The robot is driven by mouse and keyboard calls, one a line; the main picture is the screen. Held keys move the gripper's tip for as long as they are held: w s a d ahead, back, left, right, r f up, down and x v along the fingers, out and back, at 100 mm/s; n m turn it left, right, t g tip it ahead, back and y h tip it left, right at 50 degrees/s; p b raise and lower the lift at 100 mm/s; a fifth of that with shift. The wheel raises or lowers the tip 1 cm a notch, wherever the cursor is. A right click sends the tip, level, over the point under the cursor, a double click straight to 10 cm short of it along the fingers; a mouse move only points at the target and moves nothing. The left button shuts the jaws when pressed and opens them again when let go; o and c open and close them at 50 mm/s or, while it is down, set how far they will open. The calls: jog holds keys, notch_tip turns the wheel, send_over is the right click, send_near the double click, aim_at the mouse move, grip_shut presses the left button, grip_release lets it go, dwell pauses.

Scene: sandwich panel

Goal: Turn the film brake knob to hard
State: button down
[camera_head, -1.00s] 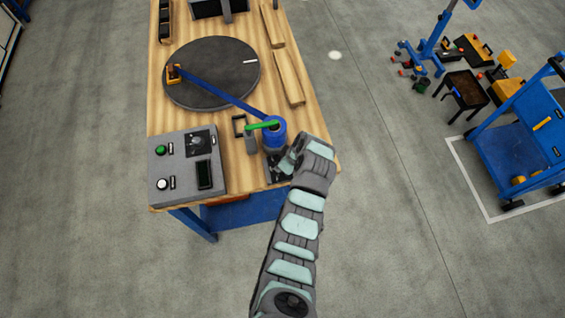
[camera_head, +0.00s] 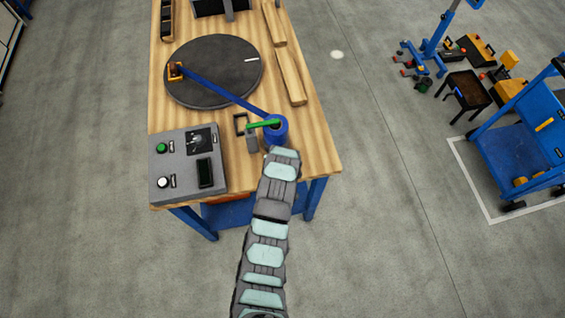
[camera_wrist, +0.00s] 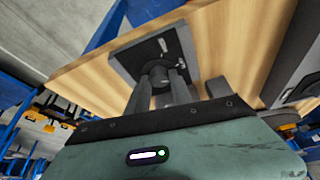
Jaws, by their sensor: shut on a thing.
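The film brake knob (camera_wrist: 158,70) is a dark round knob on a square black plate (camera_wrist: 126,60) with pale marks, seen in the wrist view. My gripper (camera_wrist: 162,80) is shut on the knob, a finger on either side of it. The fingers cover part of the knob, and I cannot tell its exact setting. In the head view my arm covers the knob, the plate and the fingers. A blue film roll (camera_head: 280,131) stands just beyond my wrist, its blue film (camera_head: 225,95) stretched toward the turntable.
A grey control box (camera_head: 172,182) with green and white buttons sits at the bench's front left. A dark turntable (camera_head: 215,60) lies behind it. A green bar (camera_head: 262,124) reaches to the film roll. The wooden bench's (camera_head: 318,150) front right corner is bare.

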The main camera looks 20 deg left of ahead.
jog(key=m+b, duration=0.1)
jog(key=m+h+b, duration=0.1)
jog(key=m, duration=0.1)
jog(key=m+h+b, duration=0.1)
jog(key=m, duration=0.1)
jog(key=shift+a+f+b, duration=0.2)
jog(key=shift+f+b, duration=0.1)
jog(key=m+h+b, duration=0.1)
jog(key=m+b, duration=0.1)
jog(key=shift+m, duration=0.3)
jog(key=shift+r+m+b, duration=0.1)
jog(key=shift+m+b, duration=0.2)
jog(key=shift+b, duration=0.15)
jog(key=shift+r, duration=0.1)
jog(key=c, duration=1.2)
grip_release()
jog(key=shift+o, duration=0.2)
jog(key=shift+r, duration=0.1)
